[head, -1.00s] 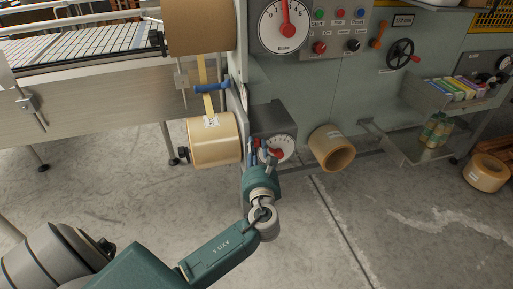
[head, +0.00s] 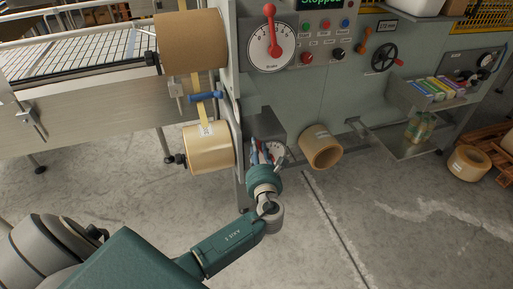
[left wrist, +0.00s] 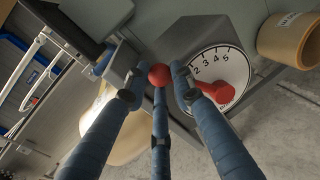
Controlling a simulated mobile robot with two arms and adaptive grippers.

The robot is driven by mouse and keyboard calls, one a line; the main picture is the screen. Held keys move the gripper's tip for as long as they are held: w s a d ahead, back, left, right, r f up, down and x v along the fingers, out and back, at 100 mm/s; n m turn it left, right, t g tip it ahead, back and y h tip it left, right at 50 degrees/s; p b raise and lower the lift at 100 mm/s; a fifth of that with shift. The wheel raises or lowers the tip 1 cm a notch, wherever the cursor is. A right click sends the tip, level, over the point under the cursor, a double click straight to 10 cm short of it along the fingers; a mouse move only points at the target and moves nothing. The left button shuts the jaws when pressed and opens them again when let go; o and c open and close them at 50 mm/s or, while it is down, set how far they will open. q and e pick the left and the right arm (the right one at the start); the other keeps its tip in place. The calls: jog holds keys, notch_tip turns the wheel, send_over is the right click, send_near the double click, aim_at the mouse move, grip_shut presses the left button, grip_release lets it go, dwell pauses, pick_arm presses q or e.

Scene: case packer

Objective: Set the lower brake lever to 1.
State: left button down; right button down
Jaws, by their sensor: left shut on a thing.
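The lower brake dial (left wrist: 222,72) is white with black numbers, and 2 to 5 show in the left wrist view. Its red hub (left wrist: 217,91) shows beside my right-hand finger. The lower brake lever's red ball knob (left wrist: 159,75) sits between the fingertips of my left gripper (left wrist: 157,77), which is shut on it. The finger hides the lever's middle and the low end of the scale, so I cannot read its setting. In the head view, my left gripper (head: 264,158) covers much of the lower dial (head: 277,149). My right gripper is not in view.
The upper dial (head: 288,50) has its own red lever, pointing up. Another roll (head: 318,150) sits right of the lower dial. The floor in front is clear.

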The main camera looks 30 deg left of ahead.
pick_arm(q)
jog(key=c, duration=1.5)
grip_release()
jog(key=shift+r, duration=0.25)
jog(key=shift+o, duration=0.2)
jog(key=v, duration=1.2)
jog(key=shift+f, duration=0.15)
